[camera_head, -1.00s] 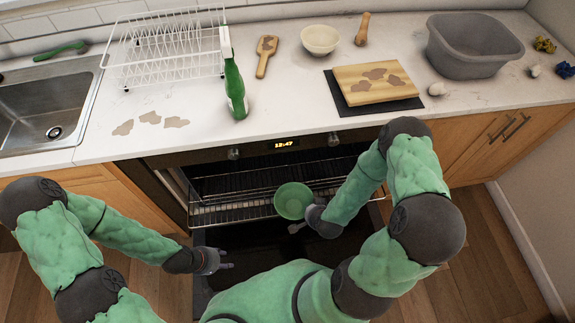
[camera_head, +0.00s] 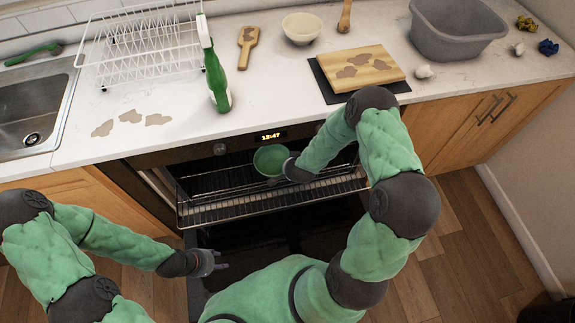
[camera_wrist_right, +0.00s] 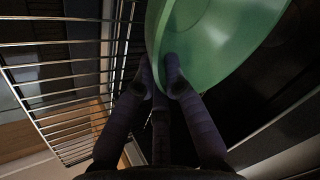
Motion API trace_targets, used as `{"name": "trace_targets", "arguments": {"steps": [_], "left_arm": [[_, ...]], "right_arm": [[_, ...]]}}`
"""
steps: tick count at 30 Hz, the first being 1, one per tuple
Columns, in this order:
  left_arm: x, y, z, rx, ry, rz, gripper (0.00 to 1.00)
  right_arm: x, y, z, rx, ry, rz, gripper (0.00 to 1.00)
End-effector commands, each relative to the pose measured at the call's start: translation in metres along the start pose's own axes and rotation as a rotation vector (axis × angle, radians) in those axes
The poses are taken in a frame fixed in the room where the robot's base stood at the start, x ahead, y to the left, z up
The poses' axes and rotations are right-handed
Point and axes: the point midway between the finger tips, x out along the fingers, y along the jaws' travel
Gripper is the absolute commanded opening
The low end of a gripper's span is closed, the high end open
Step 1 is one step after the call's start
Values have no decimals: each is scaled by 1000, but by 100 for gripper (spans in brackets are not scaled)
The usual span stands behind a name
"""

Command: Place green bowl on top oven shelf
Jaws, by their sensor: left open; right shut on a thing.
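The green bowl (camera_head: 271,160) is at the oven opening, above the pulled-out wire shelf (camera_head: 230,207). It also shows large in the right wrist view (camera_wrist_right: 215,45), with the fingers of my right gripper (camera_wrist_right: 165,75) at its rim. My right gripper is shut on the bowl; in the head view my arm hides most of it. In the wrist view the shelf bars (camera_wrist_right: 65,75) run beside the bowl, and I cannot tell whether they touch. My left gripper (camera_head: 218,263) is open and empty, low in front of the oven at the left.
The oven (camera_head: 215,150) is open beneath the counter, with its door folded down below the shelf. The counter holds a dish rack (camera_head: 140,45), a green spray bottle (camera_head: 216,80), a cream bowl (camera_head: 302,28), a cutting board (camera_head: 354,69) and a grey basin (camera_head: 455,32).

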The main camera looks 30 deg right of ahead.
Motion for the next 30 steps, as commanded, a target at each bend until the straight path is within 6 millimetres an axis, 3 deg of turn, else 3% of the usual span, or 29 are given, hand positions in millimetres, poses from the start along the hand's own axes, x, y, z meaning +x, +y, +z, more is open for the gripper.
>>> {"name": "trace_targets", "arguments": {"steps": [5,9,20,21,23,30], "left_arm": [[7,-3,0,0,0,0,44],[16,-6,0,0,0,0,44],[17,-6,-1,0,0,0,44],[17,-6,-1,0,0,0,44],[16,-6,-1,0,0,0,44],[16,-6,-1,0,0,0,44]], "right_arm": [[17,-18,-18,0,3,-4,0],[29,-10,-10,0,1,-1,0],[30,-9,-10,0,2,-2,0],[30,-9,-9,-1,0,-1,17],[30,-9,-9,0,0,-1,34],[30,-9,-9,-1,0,-1,36]]}}
